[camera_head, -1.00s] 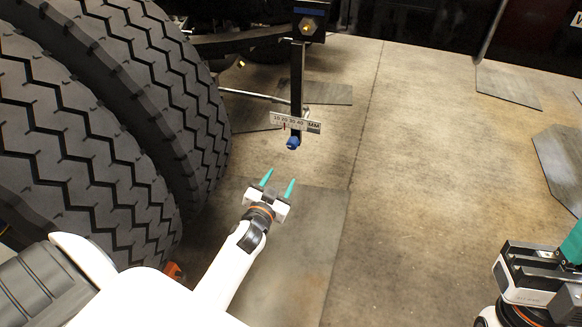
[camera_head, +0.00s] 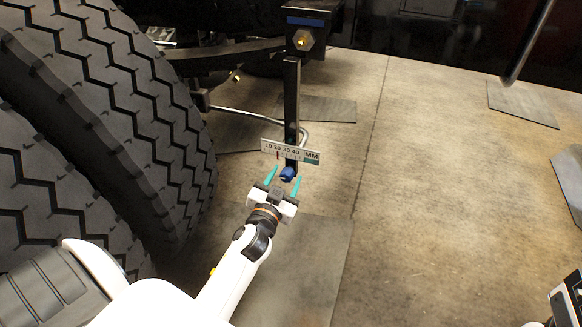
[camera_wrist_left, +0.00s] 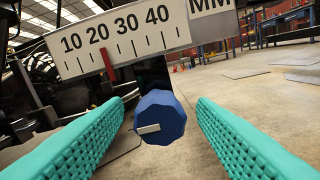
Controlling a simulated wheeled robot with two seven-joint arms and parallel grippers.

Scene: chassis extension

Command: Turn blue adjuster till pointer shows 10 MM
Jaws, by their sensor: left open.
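The blue adjuster (camera_head: 288,174) is a faceted knob at the lower end of a dark vertical bar, below the white scale (camera_head: 284,150). In the left wrist view the adjuster (camera_wrist_left: 160,118) shows a pale tab on its face. The scale (camera_wrist_left: 126,36) reads 10 to 40 and MM, and the red pointer (camera_wrist_left: 108,66) stands just below the 20. My left gripper (camera_head: 286,177) is open, its teal fingertips on either side of the adjuster, with visible gaps in the wrist view. Only part of my right gripper's body (camera_head: 568,300) shows at the right edge; its fingers cannot be made out.
Large black tires (camera_head: 105,120) fill the left side. The dark bar (camera_head: 291,95) hangs from the chassis, with a thin rod (camera_head: 245,112) behind it. Flat floor plates (camera_head: 522,103) lie at right. The floor right of the bar is mostly clear.

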